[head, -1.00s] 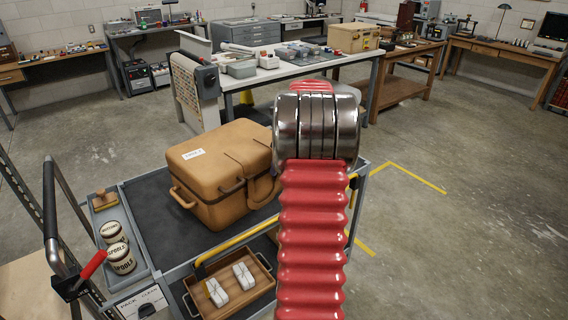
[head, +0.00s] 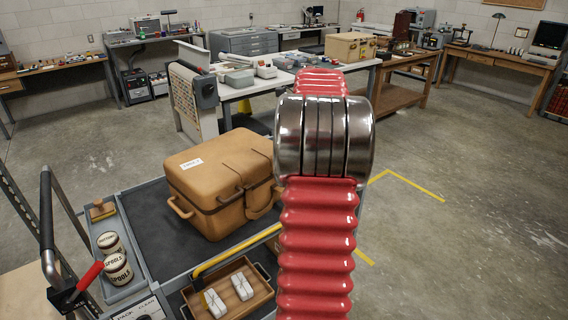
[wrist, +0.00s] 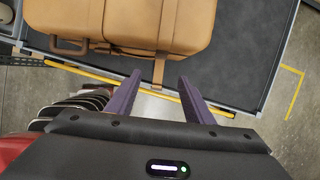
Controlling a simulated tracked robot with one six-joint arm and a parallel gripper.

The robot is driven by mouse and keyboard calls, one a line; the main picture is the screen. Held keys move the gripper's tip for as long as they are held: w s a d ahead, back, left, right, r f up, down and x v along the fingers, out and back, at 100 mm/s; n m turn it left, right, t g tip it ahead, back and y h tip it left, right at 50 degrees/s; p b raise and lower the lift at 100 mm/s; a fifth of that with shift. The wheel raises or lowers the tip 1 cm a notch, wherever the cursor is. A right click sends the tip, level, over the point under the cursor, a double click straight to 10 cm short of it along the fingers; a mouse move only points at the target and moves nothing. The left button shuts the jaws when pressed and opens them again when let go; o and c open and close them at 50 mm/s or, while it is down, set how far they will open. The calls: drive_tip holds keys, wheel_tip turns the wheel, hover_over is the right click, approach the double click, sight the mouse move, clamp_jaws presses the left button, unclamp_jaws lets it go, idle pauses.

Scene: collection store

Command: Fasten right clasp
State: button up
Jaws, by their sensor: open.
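A tan case (head: 219,181) with a white label lies on the dark top of a cart (head: 151,216). In the head view a strap hangs over its right front side near a handle. The case also shows in the wrist view (wrist: 190,22), with a strap hanging from its near edge (wrist: 158,70). My gripper (wrist: 160,76) is open, its two purple fingers apart and empty. The strap end lies between the fingertips in the picture; I cannot tell the height gap. In the head view my red ribbed arm hides the gripper. I cannot make out the right clasp itself.
A yellow rail (head: 222,260) runs along the cart's near side. A wooden tray (head: 242,274) with white wrapped bundles sits in front below. Two spool tins (head: 118,268) stand at left. A white worktable (head: 262,84) stands behind; floor at right is clear.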

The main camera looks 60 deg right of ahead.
drive_tip(key=v, duration=0.3)
drive_tip(key=shift+s+r, duration=0.15)
drive_tip(key=shift+r, duration=0.2)
idle(0.4)
